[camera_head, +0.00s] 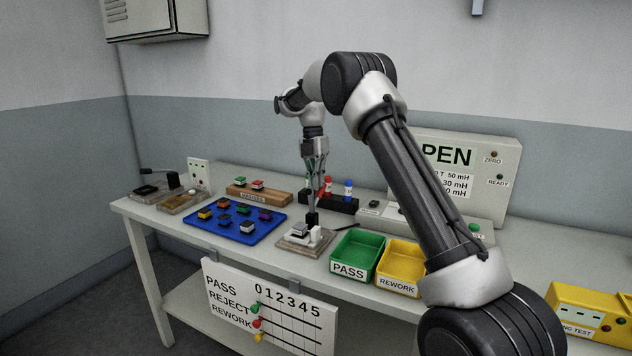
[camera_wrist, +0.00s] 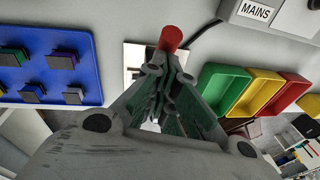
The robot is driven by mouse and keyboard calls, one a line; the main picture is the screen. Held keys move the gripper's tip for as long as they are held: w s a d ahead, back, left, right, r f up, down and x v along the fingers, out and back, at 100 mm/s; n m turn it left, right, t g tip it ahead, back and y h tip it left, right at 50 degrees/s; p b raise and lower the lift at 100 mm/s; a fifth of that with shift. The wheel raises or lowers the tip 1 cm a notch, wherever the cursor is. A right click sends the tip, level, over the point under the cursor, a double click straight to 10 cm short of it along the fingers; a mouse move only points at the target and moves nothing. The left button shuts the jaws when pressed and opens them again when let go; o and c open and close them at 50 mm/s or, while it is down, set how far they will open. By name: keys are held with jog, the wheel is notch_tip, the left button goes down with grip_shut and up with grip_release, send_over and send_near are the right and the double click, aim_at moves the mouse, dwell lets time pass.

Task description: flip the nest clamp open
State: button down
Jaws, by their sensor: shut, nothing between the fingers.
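The nest (camera_head: 296,243) is a small plate fixture at the front middle of the bench, with a dark-topped part (camera_head: 300,229) in it. A red clamp handle (camera_wrist: 170,38) shows in the wrist view just beyond my fingertips; whether it touches them I cannot tell. My gripper (camera_head: 315,190) points down above the nest in the head view. In the wrist view my gripper (camera_wrist: 168,68) has its fingers together with nothing between them. The fingers hide most of the nest and clamp, so the clamp's position is unclear.
A blue tray (camera_head: 266,227) with several small parts stands left of the nest. A green PASS bin (camera_head: 357,254) and yellow REWORK bin (camera_head: 400,268) stand to the right. Behind are a black rack (camera_head: 343,205) with red and blue items and the meter (camera_head: 478,168). A black-levered fixture (camera_head: 150,192) stands far left.

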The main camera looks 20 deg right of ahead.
notch_tip(320, 180, up, 12)
jog(key=w, duration=0.2)
dwell(0.5)
jog(key=shift+w+f, duration=0.1)
jog(key=shift+f, duration=0.05)
